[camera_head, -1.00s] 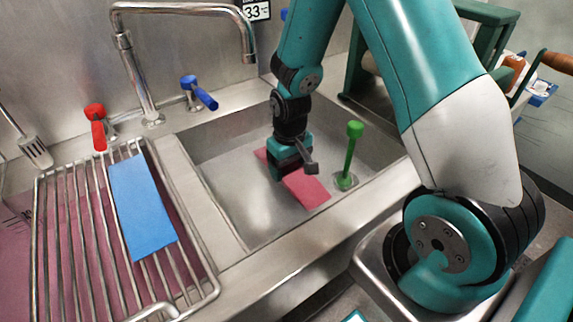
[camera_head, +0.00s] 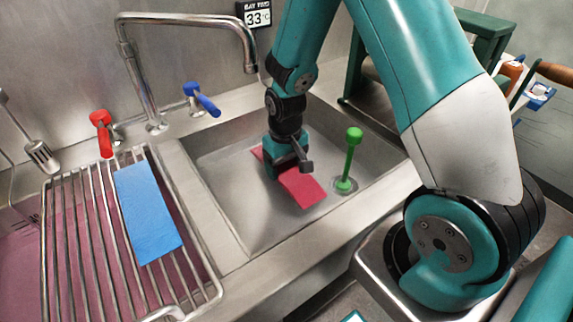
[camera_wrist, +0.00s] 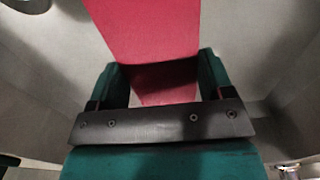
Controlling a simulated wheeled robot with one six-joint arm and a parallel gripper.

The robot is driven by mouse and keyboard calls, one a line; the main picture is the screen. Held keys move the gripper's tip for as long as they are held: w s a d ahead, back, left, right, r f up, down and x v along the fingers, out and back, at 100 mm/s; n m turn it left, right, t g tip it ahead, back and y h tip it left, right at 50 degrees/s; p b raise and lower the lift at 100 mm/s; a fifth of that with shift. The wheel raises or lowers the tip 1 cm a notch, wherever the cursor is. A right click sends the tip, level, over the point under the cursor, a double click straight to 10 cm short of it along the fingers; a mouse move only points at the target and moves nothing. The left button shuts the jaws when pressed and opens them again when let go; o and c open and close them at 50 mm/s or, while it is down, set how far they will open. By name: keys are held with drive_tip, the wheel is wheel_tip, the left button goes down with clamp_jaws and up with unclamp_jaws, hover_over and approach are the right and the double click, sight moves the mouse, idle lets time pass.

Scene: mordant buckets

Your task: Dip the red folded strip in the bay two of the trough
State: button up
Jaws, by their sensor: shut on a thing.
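The red folded strip (camera_head: 303,187) is in my gripper (camera_head: 284,170), low inside the right-hand bay of the trough (camera_head: 240,215). In the wrist view the strip (camera_wrist: 150,28) runs away from me between the two green fingers of my gripper (camera_wrist: 168,85), which are shut on it. Its near part is partly hidden by the gripper. The bay looks grey inside, and I cannot tell whether the strip touches its floor or any liquid.
A green upright plug handle (camera_head: 350,160) stands in the bay just right of the strip. A wire rack (camera_head: 75,240) with a blue strip (camera_head: 147,212) lies over the left bay, which shows pink. A tap (camera_head: 190,18) arches behind, with red (camera_head: 101,130) and blue (camera_head: 202,98) levers.

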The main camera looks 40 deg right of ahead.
wheel_tip(320, 180, up, 10)
drive_tip(key=p, duration=0.7)
drive_tip(key=shift+f+p, duration=0.15)
drive_tip(key=shift+p, duration=0.15)
idle(2.7)
wheel_tip(320, 180, up, 5)
drive_tip(key=p, duration=0.4)
hover_over(286, 168)
